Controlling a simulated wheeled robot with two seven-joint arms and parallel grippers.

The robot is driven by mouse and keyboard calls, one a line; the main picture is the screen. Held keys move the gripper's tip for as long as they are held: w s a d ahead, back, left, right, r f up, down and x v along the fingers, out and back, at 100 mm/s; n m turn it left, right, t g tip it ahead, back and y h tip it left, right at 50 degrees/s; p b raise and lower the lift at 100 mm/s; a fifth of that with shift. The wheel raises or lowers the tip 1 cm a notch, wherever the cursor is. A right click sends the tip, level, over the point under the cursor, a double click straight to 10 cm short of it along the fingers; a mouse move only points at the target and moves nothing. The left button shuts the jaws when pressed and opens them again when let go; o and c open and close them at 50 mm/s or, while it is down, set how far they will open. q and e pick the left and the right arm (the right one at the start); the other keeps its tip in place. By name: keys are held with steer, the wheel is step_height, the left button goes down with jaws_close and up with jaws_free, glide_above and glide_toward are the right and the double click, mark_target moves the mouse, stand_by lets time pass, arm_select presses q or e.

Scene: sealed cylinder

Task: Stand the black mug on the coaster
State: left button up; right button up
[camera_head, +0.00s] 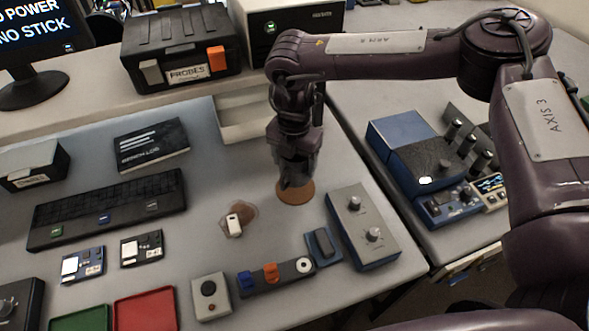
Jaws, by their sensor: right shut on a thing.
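A round brown coaster (297,199) lies on the grey bench near the middle of the view. My right gripper (294,178) points down directly over it and is shut on the black mug (300,170). The mug is dark against the dark gripper, so its outline and handle are hard to make out. It looks about upright, with its lower end over the coaster. I cannot tell whether it touches the coaster. My left gripper is not in view.
A grey box with knobs (364,226) stands right of the coaster. A small white item (233,225) on a brownish patch lies to the left. A pale open tray (240,118) is behind. A strip with coloured parts (276,277) lies in front.

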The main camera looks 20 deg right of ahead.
mark_target(294, 174)
steer(key=shift+f, duration=0.35)
step_height(294, 174, down, 4)
steer(key=shift+r+p, duration=0.25)
steer(key=shift+p, duration=0.3)
steer(key=shift+f, duration=0.2)
steer(key=shift+f, duration=0.2)
steer(key=o, duration=1.2)
